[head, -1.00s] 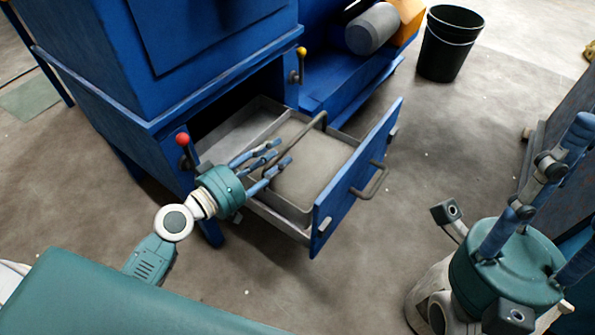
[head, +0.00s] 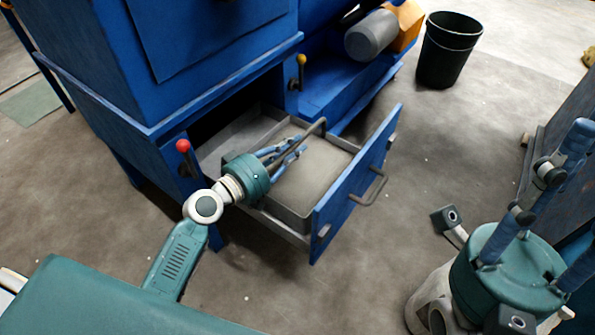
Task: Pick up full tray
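The full tray (head: 318,168) is a grey metal tray filled with pale grit, lying in the pulled-out drawer of the blue machine. A dark bar handle (head: 312,133) stands up over it. My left gripper (head: 300,146) reaches over the tray from the left, its fingers close beside the handle. The fingers look spread; I cannot tell whether they touch the handle. My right gripper (head: 535,205) is large at the lower right, far from the tray, with its fingers apart and nothing seen between them.
The drawer's blue front (head: 352,190) has a grey pull handle (head: 370,188). A red-knobbed lever (head: 184,147) and a yellow-knobbed lever (head: 300,68) flank the drawer opening. A black bin (head: 448,50) stands at the back. Floor right of the drawer is clear.

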